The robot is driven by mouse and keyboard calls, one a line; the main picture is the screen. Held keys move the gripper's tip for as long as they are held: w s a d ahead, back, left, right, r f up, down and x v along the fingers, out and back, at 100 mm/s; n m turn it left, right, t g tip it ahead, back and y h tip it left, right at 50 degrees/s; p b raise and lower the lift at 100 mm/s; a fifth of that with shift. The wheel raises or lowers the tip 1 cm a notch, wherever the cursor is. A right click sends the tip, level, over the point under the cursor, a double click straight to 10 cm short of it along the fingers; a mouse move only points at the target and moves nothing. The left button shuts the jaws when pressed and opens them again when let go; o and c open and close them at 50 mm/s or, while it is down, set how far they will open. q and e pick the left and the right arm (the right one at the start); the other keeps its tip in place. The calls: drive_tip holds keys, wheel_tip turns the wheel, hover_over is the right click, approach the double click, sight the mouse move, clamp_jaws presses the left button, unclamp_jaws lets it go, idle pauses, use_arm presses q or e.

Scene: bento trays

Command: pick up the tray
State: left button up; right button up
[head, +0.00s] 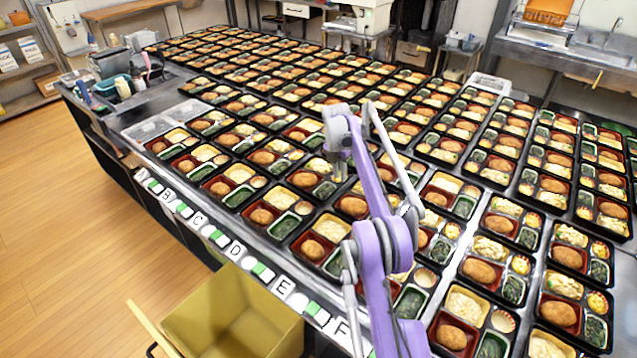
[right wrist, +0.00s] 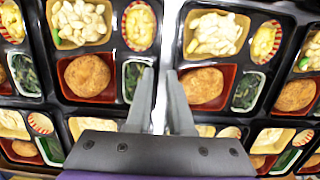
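My right gripper (head: 337,174) hangs over the near rows in the head view. In the right wrist view its two grey fingers (right wrist: 161,74) are a little apart with nothing visibly held between them. They sit over the pale gap between a left tray (right wrist: 113,113) and a right tray (right wrist: 179,56). I cannot tell whether they touch either rim. My left gripper is out of view.
A yellow bin (head: 235,318) stands on the floor by the near table edge, below a strip of lettered labels (head: 212,235). Cups and bottles (head: 122,87) stand at the table's left end. Neighbouring trays crowd the gripper; the wooden floor (head: 60,200) at left is clear.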

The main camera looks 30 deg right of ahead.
sight(340, 183)
drive_tip(key=f, duration=0.5)
drive_tip(key=shift+w+d, duration=0.2)
drive_tip(key=shift+d, duration=0.15)
clamp_jaws()
idle(1.0)
